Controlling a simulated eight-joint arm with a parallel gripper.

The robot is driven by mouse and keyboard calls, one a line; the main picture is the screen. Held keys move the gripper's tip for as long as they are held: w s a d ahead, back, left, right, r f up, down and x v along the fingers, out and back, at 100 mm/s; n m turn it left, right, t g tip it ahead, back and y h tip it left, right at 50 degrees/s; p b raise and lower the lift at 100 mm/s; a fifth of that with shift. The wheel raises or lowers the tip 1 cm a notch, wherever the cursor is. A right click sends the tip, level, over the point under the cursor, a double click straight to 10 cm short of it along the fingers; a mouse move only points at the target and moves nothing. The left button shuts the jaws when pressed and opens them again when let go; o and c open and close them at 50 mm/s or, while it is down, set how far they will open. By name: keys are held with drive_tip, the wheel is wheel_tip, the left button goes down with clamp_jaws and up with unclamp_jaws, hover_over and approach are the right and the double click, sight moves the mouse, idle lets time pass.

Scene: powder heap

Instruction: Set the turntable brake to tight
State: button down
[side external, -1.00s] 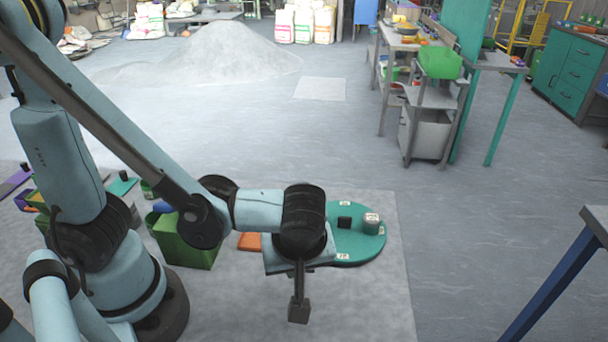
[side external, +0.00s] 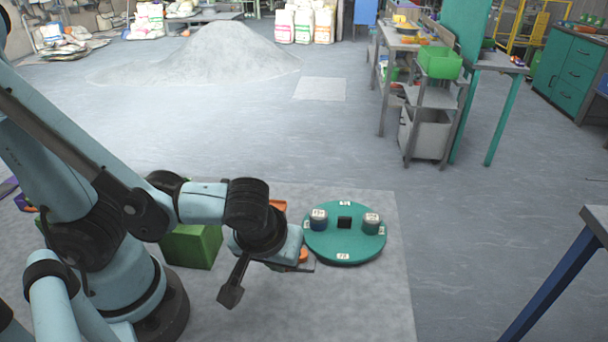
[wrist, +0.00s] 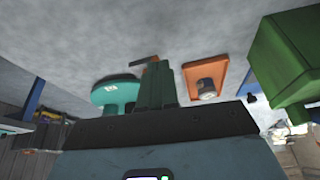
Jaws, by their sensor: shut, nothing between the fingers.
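The turntable (side external: 344,246) is a flat teal disc on the grey floor pad, with small white labels near its rim. A small orange part (side external: 303,254) shows at the disc's front left, partly behind my gripper (side external: 296,262). I cannot read a brake setting on it. In the wrist view my fingers (wrist: 157,82) are shut and empty. Beyond their tips, a small orange piece and a thin dark bar (wrist: 139,63) overlap the turntable's edge (wrist: 113,92).
A green bin (side external: 192,246) stands left of my gripper. An orange plate (wrist: 205,72) with a grey round knob (wrist: 206,92) lies between bin and turntable in the wrist view. The pad right of the turntable is clear. A table (side external: 597,222) stands at far right.

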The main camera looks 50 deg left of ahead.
drive_tip(key=shift+s+a+m+t+h, duration=0.1)
drive_tip(key=shift+a+m+t+h, duration=0.15)
drive_tip(key=shift+a+m, duration=0.45)
drive_tip(key=shift+s+a+m+t+h, duration=0.15)
drive_tip(key=shift+a+m+h, duration=0.2)
drive_tip(key=shift+m, duration=0.65)
drive_tip(key=shift+w+a, duration=0.2)
drive_tip(key=shift+a, duration=0.5)
drive_tip(key=shift+w+d, duration=0.1)
drive_tip(key=shift+w, duration=0.05)
drive_tip(key=shift+w+d, duration=0.45)
drive_tip(key=shift+w, duration=0.15)
drive_tip(key=shift+r, duration=0.1)
drive_tip(key=shift+s+r, duration=0.1)
drive_tip(key=shift+r, duration=0.1)
drive_tip(key=a+v, duration=0.1)
drive_tip(key=v, duration=1)
drive_tip(key=shift+s+d+r+g+y, duration=0.2)
drive_tip(key=shift+s+r+g+y, duration=0.05)
drive_tip(key=shift+g+y, duration=0.05)
